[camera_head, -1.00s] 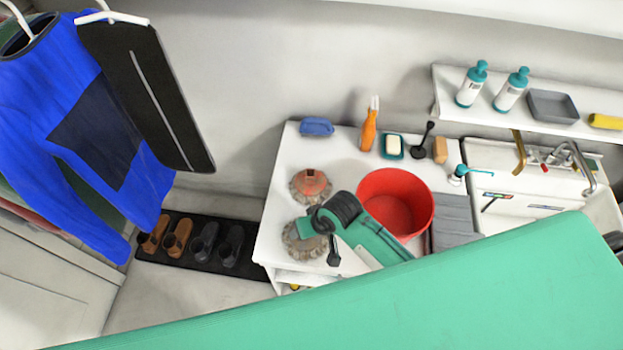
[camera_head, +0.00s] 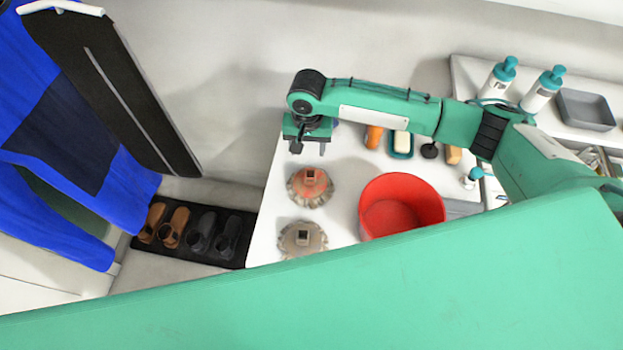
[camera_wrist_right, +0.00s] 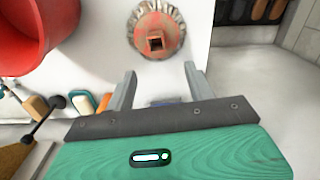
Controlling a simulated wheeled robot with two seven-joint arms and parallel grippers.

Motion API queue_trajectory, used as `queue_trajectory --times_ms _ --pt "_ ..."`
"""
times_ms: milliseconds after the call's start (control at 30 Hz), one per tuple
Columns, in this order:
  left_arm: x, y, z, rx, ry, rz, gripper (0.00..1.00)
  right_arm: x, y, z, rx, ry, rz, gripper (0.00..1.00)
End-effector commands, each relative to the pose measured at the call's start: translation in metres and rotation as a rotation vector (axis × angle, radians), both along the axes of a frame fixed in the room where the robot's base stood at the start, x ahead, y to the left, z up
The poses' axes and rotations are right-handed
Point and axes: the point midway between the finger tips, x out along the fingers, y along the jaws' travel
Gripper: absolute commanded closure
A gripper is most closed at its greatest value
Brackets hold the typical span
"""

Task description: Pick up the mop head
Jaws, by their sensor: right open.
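Two round mop heads with fringed edges and square sockets sit on the white table. The orange-red mop head (camera_head: 309,184) is farther back, and the grey-brown mop head (camera_head: 302,238) is in front of it. My right gripper (camera_head: 309,148) is open and empty, above the table and just behind the orange-red mop head in the head view. In the right wrist view, the orange-red mop head (camera_wrist_right: 157,32) lies beyond the two spread fingertips (camera_wrist_right: 160,72), apart from them. The grey-brown one is not in the wrist view. My left gripper is not in view.
A red basin (camera_head: 400,205) stands right of the mop heads. A soap dish (camera_head: 401,144) and an orange bottle (camera_head: 373,137) are partly behind my arm. Shoes (camera_head: 195,235) lie on a dark floor mat at left. Pump bottles (camera_head: 543,90) stand on the shelf.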

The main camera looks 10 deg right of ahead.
Motion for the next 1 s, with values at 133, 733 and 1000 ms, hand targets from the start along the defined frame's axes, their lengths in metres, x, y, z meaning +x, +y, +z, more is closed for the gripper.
queue_trajectory --times_ms 133,733,1000 --pt "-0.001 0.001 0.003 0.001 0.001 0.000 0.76 0.002 -0.005 -0.007 -0.016 0.006 -0.019 0.45" --pt "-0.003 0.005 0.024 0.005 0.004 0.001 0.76 0.001 -0.004 -0.088 -0.013 0.004 -0.017 0.45" --pt "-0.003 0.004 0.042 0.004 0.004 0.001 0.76 -0.002 -0.006 -0.123 -0.014 0.005 -0.016 0.45"
